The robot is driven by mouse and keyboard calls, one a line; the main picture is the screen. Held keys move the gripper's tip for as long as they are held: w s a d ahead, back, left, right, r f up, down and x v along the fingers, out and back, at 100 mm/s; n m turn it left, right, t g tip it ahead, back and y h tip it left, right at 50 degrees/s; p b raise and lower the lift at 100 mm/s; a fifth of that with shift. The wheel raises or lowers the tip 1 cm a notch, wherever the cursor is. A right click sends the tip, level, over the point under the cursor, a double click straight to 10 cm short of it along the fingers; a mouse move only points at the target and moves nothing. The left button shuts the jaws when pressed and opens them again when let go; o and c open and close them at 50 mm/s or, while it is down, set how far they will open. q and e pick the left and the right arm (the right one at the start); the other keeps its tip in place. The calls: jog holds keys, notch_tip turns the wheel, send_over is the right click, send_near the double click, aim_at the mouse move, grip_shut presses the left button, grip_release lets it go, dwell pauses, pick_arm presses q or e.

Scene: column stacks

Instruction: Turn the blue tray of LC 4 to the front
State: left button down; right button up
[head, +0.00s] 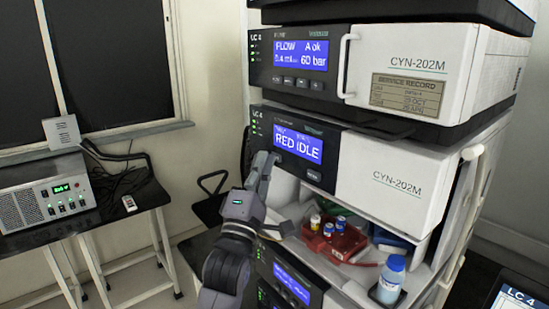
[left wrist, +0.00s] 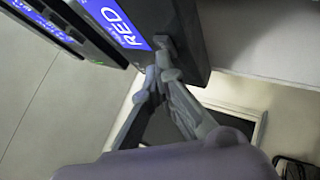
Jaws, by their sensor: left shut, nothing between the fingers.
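The LC 4 module with the white CYN-202M door (head: 400,185) has a blue display (head: 298,145) reading "RED IDLE". Part of this display (left wrist: 118,22) also shows in the left wrist view. In the open bay below, a red tray (head: 345,243) with several vials sits at the front. In the left wrist view the fingertips (left wrist: 158,72) are together near a small knob or button (left wrist: 164,43). Contact is unclear.
A blue-capped bottle (head: 391,280) stands at the bay's right. Another module (head: 300,55) showing "FLOW" sits above, and another display (head: 292,283) is below. A side table (head: 95,215) with a grey instrument (head: 45,203) stands at the left. A sign reads LC 4 (head: 520,295).

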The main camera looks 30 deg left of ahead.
dwell(0.6)
pick_arm(q)
jog(key=shift+s+a, duration=0.25)
jog(key=shift+s, duration=0.45)
jog(key=shift+s+a+p, duration=0.15)
jog(key=shift+s+a, duration=0.15)
jog(key=shift+s, duration=0.45)
jog(key=shift+s+a+p, duration=0.1)
jog(key=shift+s+a, duration=0.25)
jog(key=shift+s, duration=0.45)
jog(key=shift+s+a+p, duration=0.15)
jog(key=shift+s+a, duration=0.15)
jog(key=shift+s, duration=0.45)
dwell(3.5)
